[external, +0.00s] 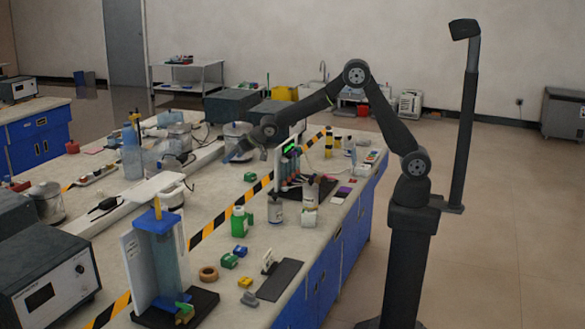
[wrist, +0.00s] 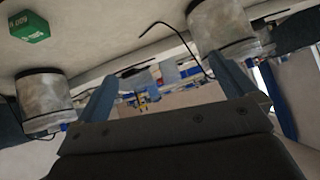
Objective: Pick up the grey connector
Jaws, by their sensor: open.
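A small grey block (external: 250,299), which looks like the grey connector, lies on the near end of the bench in the external view. It sits left of a dark flat plate and just below a small yellow block. My gripper (external: 237,153) is high over the far part of the bench, well away from the grey block. In the wrist view, its two blue fingers (wrist: 160,68) are apart with nothing held between them. I cannot make out the grey block in the wrist view.
Green-and-blue blocks (external: 229,260), a tape ring (external: 209,273) and a dark plate (external: 279,280) with a white piece lie near the grey block. A tall stand (external: 158,255) rises to the left. Bottles (external: 276,209) stand behind. A green cube (wrist: 28,25) shows in the wrist view.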

